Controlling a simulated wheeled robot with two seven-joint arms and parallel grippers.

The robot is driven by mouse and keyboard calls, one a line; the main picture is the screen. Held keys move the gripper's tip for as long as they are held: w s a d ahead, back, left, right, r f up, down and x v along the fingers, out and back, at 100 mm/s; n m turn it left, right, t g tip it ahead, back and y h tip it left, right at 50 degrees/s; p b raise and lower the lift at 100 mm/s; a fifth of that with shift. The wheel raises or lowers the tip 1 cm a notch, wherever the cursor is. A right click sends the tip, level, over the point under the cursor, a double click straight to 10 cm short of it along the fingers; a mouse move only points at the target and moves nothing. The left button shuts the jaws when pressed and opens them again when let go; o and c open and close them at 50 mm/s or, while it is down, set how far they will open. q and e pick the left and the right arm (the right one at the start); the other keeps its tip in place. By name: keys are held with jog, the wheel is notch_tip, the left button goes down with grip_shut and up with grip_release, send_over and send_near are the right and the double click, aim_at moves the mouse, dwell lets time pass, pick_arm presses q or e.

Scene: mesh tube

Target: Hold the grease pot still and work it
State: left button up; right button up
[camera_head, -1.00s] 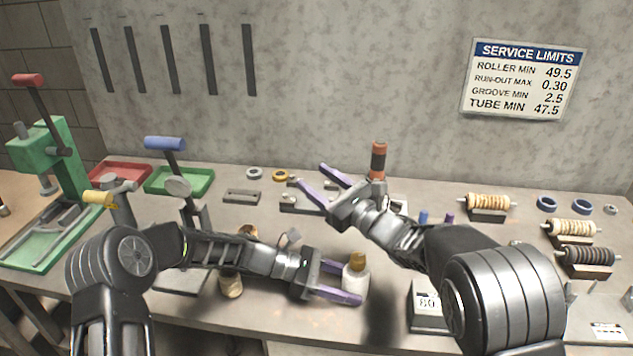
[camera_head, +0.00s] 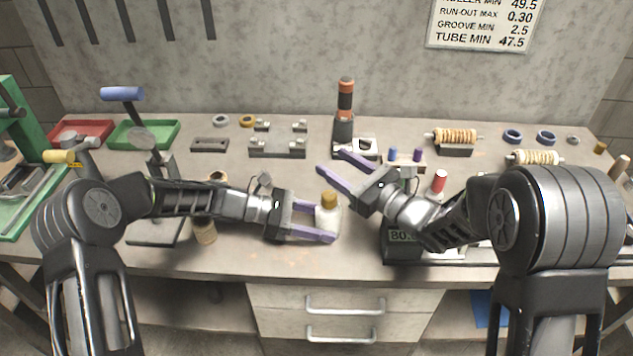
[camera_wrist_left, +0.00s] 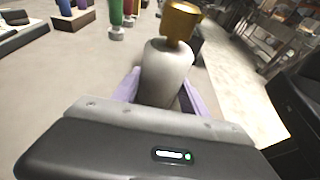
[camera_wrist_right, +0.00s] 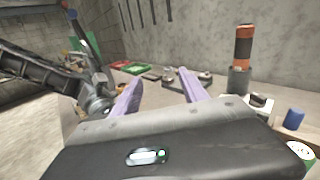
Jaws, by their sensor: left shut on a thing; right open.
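The grease pot (camera_head: 327,220) is a white bottle-shaped pot with a brass-coloured top, upright near the bench's front edge. My left gripper (camera_head: 318,222) is shut on its body from the left. In the left wrist view the pot (camera_wrist_left: 166,72) stands between the purple fingers, its brass top (camera_wrist_left: 181,20) clear above them. My right gripper (camera_head: 333,166) is open and empty, above and just behind the pot, its fingers pointing left. In the right wrist view its fingers (camera_wrist_right: 160,95) are spread with nothing between them; the pot does not show there.
A dark cylinder with an orange-banded top (camera_head: 344,112) stands behind my right gripper. A metal fixture (camera_head: 277,148) lies behind the pot. A dark box (camera_head: 402,243) sits right of the pot. A brown-topped bottle (camera_head: 205,228) stands by my left forearm. Roller stands (camera_head: 455,140) line the right.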

aim_at(329, 199)
jog(key=s+d+f, duration=0.3)
jog(key=s+d, duration=0.2)
jog(key=s, duration=0.6)
jog(key=shift+s+f+m+g, duration=0.2)
jog(key=shift+s+m+g, duration=0.05)
jog(key=shift+m+g, duration=0.05)
jog(key=x, duration=1.2)
jog(key=shift+r, duration=0.1)
jog(key=shift+c, duration=0.5)
grip_shut()
